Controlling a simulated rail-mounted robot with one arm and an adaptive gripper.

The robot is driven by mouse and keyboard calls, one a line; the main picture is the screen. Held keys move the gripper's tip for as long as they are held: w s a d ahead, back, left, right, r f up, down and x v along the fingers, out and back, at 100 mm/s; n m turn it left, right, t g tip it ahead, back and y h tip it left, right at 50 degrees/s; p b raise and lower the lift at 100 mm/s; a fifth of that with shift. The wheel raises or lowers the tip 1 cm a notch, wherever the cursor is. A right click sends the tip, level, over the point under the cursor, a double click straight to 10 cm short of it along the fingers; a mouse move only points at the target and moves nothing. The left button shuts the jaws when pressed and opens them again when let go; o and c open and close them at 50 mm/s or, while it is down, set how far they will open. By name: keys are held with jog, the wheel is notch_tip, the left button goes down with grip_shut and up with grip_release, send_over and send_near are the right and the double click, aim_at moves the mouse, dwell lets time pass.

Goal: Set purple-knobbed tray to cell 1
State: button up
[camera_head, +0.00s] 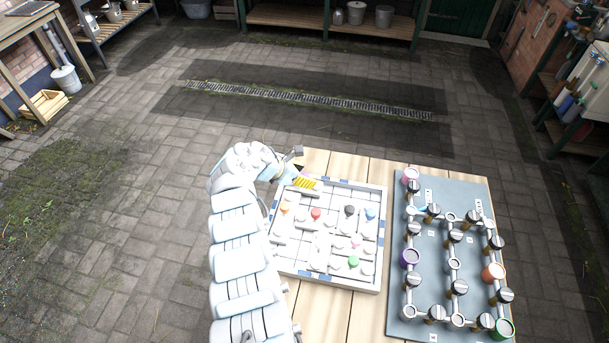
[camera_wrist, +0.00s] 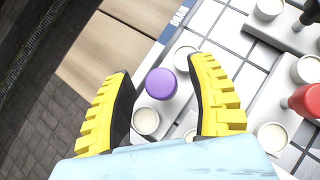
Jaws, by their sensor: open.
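In the wrist view a round purple knob (camera_wrist: 160,83) stands on a white tray (camera_wrist: 172,110) with white round pieces around it. My gripper (camera_wrist: 162,76) is open, with one yellow-and-black finger on each side of the knob. I cannot tell whether either finger touches it. In the head view my gripper (camera_head: 308,183) is over the upper left part of the white gridded board (camera_head: 383,238), and the purple knob is not clearly visible there. I cannot make out which cell is cell 1.
Other white trays on the board carry a red knob (camera_head: 316,213), a black knob (camera_head: 350,210), a blue knob (camera_head: 371,213) and a green knob (camera_head: 353,261). A grey panel (camera_head: 470,270) with pipes and valves lies to the right. Bare wooden table (camera_head: 325,312) shows below the board.

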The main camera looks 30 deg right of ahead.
grip_shut()
jog(key=shift+s, duration=0.1)
